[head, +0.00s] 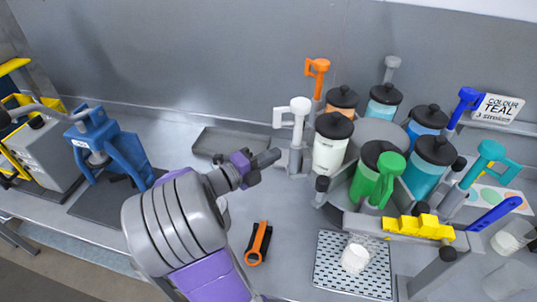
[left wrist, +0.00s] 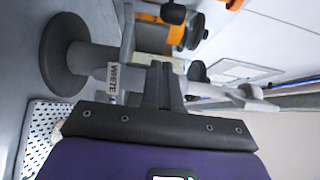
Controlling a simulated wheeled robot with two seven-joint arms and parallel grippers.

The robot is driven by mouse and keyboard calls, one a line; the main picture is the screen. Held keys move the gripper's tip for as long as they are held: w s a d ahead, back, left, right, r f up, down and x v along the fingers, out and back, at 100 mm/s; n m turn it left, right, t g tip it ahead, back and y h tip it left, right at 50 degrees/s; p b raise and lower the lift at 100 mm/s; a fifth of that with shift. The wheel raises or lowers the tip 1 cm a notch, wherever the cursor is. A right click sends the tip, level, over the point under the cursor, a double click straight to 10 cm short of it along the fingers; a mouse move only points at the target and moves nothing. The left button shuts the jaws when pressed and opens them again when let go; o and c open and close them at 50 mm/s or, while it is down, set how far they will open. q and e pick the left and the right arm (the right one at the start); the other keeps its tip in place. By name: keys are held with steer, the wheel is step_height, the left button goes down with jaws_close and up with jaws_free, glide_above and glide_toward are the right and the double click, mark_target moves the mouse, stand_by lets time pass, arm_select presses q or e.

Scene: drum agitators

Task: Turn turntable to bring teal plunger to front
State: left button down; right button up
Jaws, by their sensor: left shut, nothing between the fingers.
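The round turntable (head: 375,131) carries several dark-lidded canisters, each with a coloured plunger handle. The teal plunger (head: 489,152) is on the right side, beside the teal canister (head: 427,168). The green plunger (head: 389,168) is at the front and the white plunger (head: 298,110) at the left. My left gripper (head: 268,158) is shut and empty, just left of the white plunger's station. In the left wrist view, its shut fingers (left wrist: 165,80) point at a grey post with a WHITE label (left wrist: 112,77); contact cannot be told. My right gripper is not in view.
A yellow stepped block (head: 418,228) stands before the turntable. A perforated tray (head: 330,265) with a white cup (head: 355,258) is in front. An orange-black tool (head: 258,243) lies on the table. A blue press (head: 105,145) stands left.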

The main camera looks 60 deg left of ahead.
arm_select(q)
steer(key=w+a, duration=0.4)
steer(key=w, duration=0.4)
steer(key=shift+w, duration=0.25)
